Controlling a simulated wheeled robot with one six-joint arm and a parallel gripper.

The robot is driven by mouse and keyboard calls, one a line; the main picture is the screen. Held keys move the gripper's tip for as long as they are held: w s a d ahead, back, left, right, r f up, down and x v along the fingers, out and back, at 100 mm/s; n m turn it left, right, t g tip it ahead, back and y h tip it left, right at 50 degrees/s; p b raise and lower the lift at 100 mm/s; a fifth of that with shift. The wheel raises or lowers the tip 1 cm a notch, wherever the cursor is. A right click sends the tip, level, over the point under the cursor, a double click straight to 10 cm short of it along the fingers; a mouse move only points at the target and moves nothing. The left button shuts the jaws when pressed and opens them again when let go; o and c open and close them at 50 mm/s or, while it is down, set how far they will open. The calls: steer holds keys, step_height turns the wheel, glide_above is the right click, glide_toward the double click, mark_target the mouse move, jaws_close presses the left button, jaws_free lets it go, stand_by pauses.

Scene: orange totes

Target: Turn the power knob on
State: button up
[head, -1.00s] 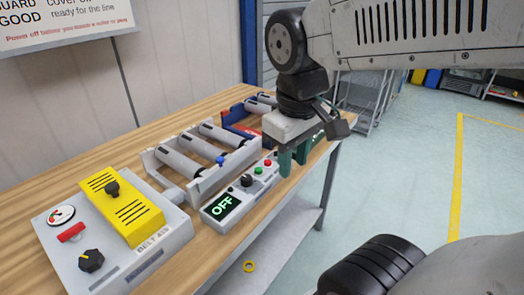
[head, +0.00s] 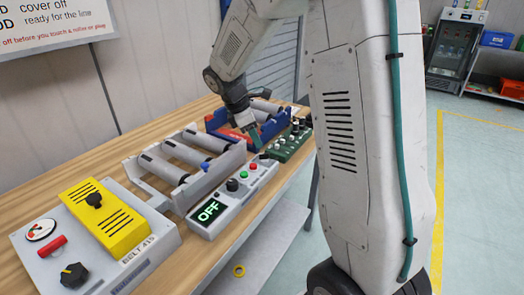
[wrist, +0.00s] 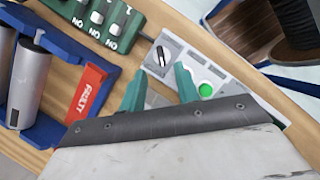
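The grey control box (head: 217,212) stands at the table's front edge, its display (head: 209,211) reading OFF. It carries a black knob (head: 232,184), a green button and a red button. In the wrist view, a dark knob with a pale mark (wrist: 161,55) sits on the grey panel's end, beyond the green button (wrist: 205,89). No label shows which knob is for power. My gripper (wrist: 159,75) is open and empty, its green fingers apart, with the knob just beyond the tips. Fingers and wrist hide part of the panel.
A green box (head: 292,145) with several switches marked ON adjoins the panel's far end. A blue roller frame (head: 215,122) with a red FAULT tag (wrist: 88,90) lies behind. A grey roller frame (head: 175,178) and the BELT 415 box (head: 150,262) with a yellow cover are nearer.

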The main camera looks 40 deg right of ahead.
mark_target(264, 157)
steer(key=x, duration=0.6)
jaws_close()
